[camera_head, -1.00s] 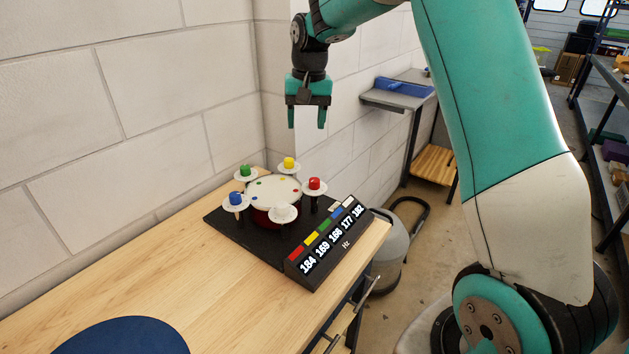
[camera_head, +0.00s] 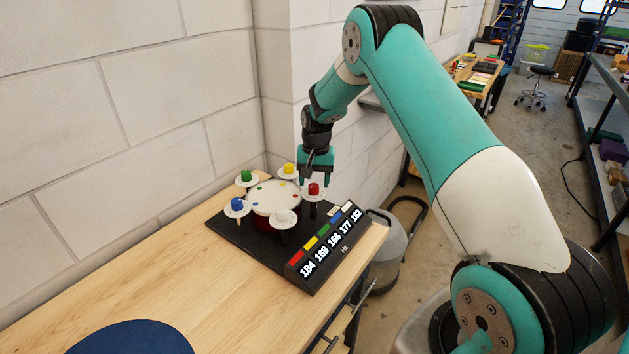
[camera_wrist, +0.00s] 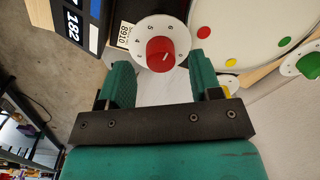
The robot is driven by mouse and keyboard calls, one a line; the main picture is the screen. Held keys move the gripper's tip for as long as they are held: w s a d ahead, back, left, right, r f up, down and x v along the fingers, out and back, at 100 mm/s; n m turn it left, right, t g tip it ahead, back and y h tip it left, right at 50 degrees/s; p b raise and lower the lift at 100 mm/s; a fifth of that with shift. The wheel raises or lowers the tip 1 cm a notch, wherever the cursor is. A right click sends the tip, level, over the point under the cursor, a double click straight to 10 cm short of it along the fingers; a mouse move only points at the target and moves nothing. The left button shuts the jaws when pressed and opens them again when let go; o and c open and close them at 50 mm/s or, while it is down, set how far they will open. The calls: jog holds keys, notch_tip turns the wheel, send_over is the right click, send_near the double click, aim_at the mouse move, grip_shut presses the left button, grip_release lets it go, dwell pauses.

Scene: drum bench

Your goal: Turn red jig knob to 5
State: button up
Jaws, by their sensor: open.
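The red knob (camera_head: 313,189) stands on a white numbered dial (camera_head: 306,195) at the right rear of the black jig (camera_head: 228,222). In the wrist view the red knob (camera_wrist: 160,53) has a pale pointer line, and the dial (camera_wrist: 136,27) shows digits such as 4, 5 and 6 along its left edge. The exact setting is hard to read. My gripper (camera_head: 316,184) is open just above or behind the red knob. In the wrist view its two green fingers (camera_wrist: 161,72) are spread, with the knob ahead of the gap between them.
Yellow (camera_head: 289,169), green (camera_head: 246,176), blue (camera_head: 237,204) and white (camera_head: 282,215) knobs ring the drum (camera_head: 262,199). A display (camera_head: 330,250) reads 184, 169, 166, 177, 182 Hz. A wall (camera_head: 180,120) stands behind the bench (camera_head: 150,265). A dark blue disc (camera_head: 130,337) lies at front left.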

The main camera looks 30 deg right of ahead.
jog(key=shift+f, duration=1.1)
jog(key=c, duration=0.9)
jog(key=shift+c, duration=0.2)
jog(key=n+b, duration=0.2)
jog(key=n, duration=0.2)
jog(key=shift+f, duration=0.1)
jog(key=shift+w+n+b, duration=0.1)
jog(key=shift+n+b, duration=0.8)
jog(key=shift+n, duration=1.3)
